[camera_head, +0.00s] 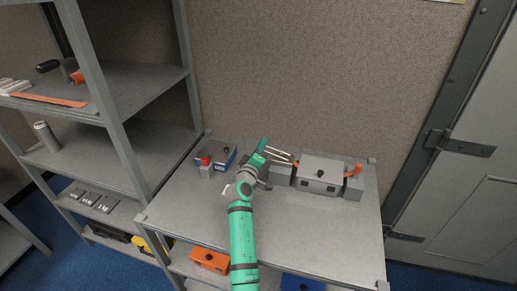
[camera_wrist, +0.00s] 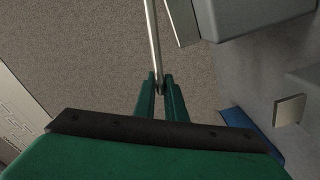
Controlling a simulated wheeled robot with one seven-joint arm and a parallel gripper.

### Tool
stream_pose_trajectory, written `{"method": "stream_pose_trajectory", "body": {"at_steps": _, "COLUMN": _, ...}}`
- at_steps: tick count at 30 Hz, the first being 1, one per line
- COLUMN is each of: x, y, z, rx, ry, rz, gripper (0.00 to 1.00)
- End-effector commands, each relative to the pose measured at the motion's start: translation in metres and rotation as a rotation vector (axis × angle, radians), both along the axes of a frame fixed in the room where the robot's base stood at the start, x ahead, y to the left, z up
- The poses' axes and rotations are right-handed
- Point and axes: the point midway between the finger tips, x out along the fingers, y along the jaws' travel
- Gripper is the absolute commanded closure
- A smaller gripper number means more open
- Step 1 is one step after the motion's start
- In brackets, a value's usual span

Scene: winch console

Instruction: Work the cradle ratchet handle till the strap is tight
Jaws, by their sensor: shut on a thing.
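In the head view, my green gripper (camera_head: 264,151) is over the back part of a grey bench, left of a grey box with a dark knob (camera_head: 318,176). Two thin pale rods (camera_head: 279,152) show just right of the gripper. In the wrist view, my gripper (camera_wrist: 160,84) is shut on a thin metal rod, seemingly the ratchet handle (camera_wrist: 155,40), which runs up out of the picture. A grey block (camera_head: 281,174) stands left of the box, and orange strap (camera_head: 353,171) shows at its right end. How taut the strap is cannot be told.
A blue-and-grey box (camera_head: 215,153) and a red button on a grey post (camera_head: 205,163) stand left of my arm. Metal shelving (camera_head: 150,88) rises at the left, and a grey door (camera_head: 468,170) is at the right. The bench's front right (camera_head: 320,230) is clear.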

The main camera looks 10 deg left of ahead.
Motion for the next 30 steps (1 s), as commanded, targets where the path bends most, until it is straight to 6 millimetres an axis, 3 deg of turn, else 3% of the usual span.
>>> {"method": "stream_pose_trajectory", "body": {"at_steps": 1, "x": 0.0036, "y": -0.0074, "z": -0.0059, "rx": -0.009, "ry": 0.01, "rz": -0.012, "gripper": 1.0}}
{"method": "stream_pose_trajectory", "body": {"at_steps": 17, "x": 0.0084, "y": -0.0073, "z": -0.0104, "rx": -0.032, "ry": 0.013, "rz": -0.014, "gripper": 1.0}}
{"method": "stream_pose_trajectory", "body": {"at_steps": 18, "x": 0.0084, "y": -0.0075, "z": -0.0103, "rx": -0.032, "ry": 0.013, "rz": -0.014, "gripper": 0.85}}
{"method": "stream_pose_trajectory", "body": {"at_steps": 20, "x": 0.0085, "y": -0.0077, "z": -0.0099, "rx": -0.032, "ry": 0.013, "rz": -0.014, "gripper": 0.73}}
{"method": "stream_pose_trajectory", "body": {"at_steps": 30, "x": 0.0072, "y": -0.0081, "z": -0.0075, "rx": -0.032, "ry": 0.008, "rz": -0.013, "gripper": 0.73}}
